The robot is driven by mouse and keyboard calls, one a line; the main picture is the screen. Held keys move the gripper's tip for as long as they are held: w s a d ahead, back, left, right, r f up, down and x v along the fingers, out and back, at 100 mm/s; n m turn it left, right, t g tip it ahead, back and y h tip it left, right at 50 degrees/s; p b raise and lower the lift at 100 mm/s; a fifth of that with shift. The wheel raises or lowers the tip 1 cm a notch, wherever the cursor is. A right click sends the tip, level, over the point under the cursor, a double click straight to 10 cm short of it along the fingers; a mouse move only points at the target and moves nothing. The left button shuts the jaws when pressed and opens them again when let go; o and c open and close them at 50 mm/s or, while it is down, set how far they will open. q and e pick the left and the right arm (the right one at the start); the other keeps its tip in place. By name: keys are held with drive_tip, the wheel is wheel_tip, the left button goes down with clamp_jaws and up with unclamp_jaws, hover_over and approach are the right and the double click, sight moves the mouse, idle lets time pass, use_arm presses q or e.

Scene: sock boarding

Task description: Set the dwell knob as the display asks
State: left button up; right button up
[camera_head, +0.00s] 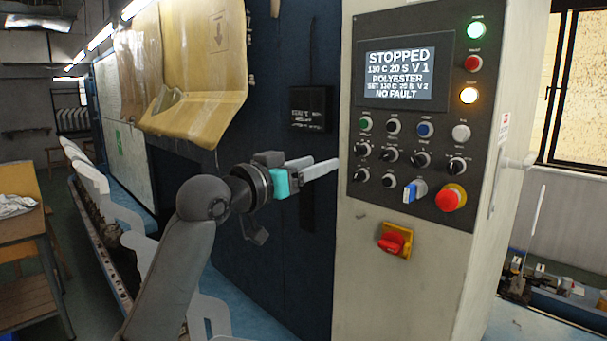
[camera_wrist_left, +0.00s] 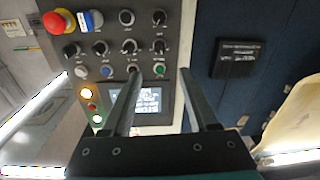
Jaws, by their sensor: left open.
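The display (camera_head: 399,74) on the control panel reads STOPPED, 130 C 20 S V 1, POLYESTER, SET 130 C 20 S V 2, NO FAULT. Below it are several black knobs, including one in the middle row (camera_head: 390,155); their labels are too small to read, so I cannot tell which is the dwell knob. The knobs also show upside down in the left wrist view (camera_wrist_left: 129,47). My left gripper (camera_head: 326,165) is open and empty, just left of the cabinet, its fingers pointing right. In the left wrist view the fingers (camera_wrist_left: 160,76) reach towards the panel. My right gripper is not in view.
A red emergency button (camera_head: 450,197) and a blue-handled switch (camera_head: 411,192) sit low on the panel. A red rotary switch (camera_head: 394,240) protrudes below. A black box (camera_head: 311,108) is on the dark wall behind my gripper. Green and amber lamps (camera_head: 468,95) are lit.

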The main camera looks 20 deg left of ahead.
use_arm(q)
drive_tip(key=shift+v, duration=1.3)
